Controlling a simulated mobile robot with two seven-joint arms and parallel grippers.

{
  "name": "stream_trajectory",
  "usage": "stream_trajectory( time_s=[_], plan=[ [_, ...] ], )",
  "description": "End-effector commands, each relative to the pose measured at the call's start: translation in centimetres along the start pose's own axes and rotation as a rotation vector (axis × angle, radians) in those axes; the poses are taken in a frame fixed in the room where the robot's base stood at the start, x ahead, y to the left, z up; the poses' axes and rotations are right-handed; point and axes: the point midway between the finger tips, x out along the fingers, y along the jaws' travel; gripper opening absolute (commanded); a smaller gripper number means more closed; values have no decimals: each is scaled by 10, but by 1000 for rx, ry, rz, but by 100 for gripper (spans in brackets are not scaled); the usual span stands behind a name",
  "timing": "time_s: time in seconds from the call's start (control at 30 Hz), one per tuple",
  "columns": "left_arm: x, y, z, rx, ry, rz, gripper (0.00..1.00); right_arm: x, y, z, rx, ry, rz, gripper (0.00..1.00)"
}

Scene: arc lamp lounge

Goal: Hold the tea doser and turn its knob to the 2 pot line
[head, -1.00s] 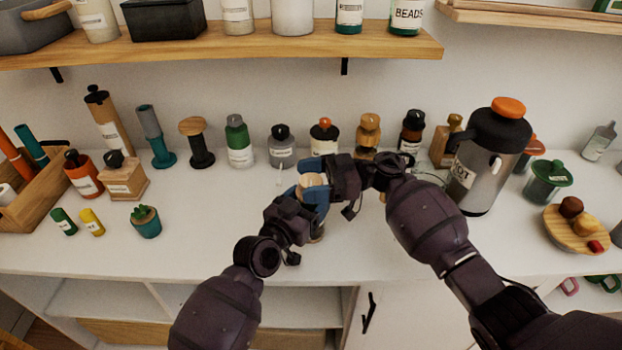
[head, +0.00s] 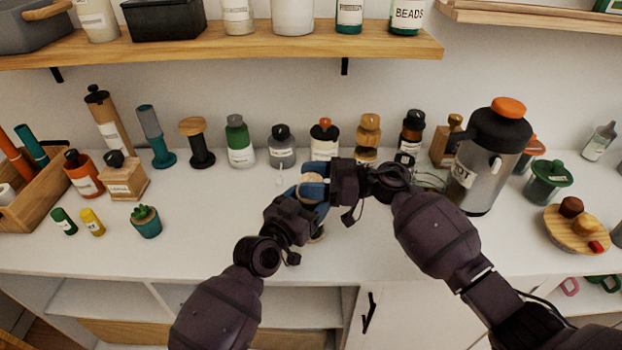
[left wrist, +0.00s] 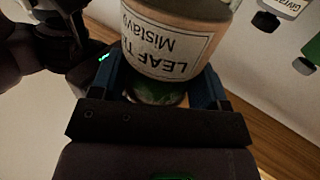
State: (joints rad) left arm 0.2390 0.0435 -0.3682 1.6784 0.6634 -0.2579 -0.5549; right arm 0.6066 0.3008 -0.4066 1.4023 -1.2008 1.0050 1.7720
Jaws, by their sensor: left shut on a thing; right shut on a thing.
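The tea doser, a tan canister with a white label starting "LEAF T", fills the upper middle of the left wrist view (left wrist: 180,35), with a green part at one end. In the head view, only a round tan part (head: 309,187) shows between my grippers. My left gripper (left wrist: 158,88) is shut on its body, a blue finger on each side; it also shows in the head view (head: 308,207). My right gripper (head: 318,174) is shut at the doser's upper end. The knob and its pot lines are hidden, so the setting cannot be read.
A row of bottles and jars, including a green one (head: 239,142), stands behind along the wall. A grey flask with an orange cap (head: 486,165) stands right, near my right arm. A small plant (head: 145,222) is at left.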

Motion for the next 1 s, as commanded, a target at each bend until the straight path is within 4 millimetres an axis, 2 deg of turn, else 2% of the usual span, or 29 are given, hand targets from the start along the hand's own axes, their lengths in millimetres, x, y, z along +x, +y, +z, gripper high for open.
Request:
stream_trajectory(
  time_s=[0.5,1.0],
  plan=[
    [0,0,0,2,0,1,32,-1,1,1,-2,-7,321,28],
    [0,1,0,3,0,2,32,-1,1,1,0,-3,459,28]
  ],
)
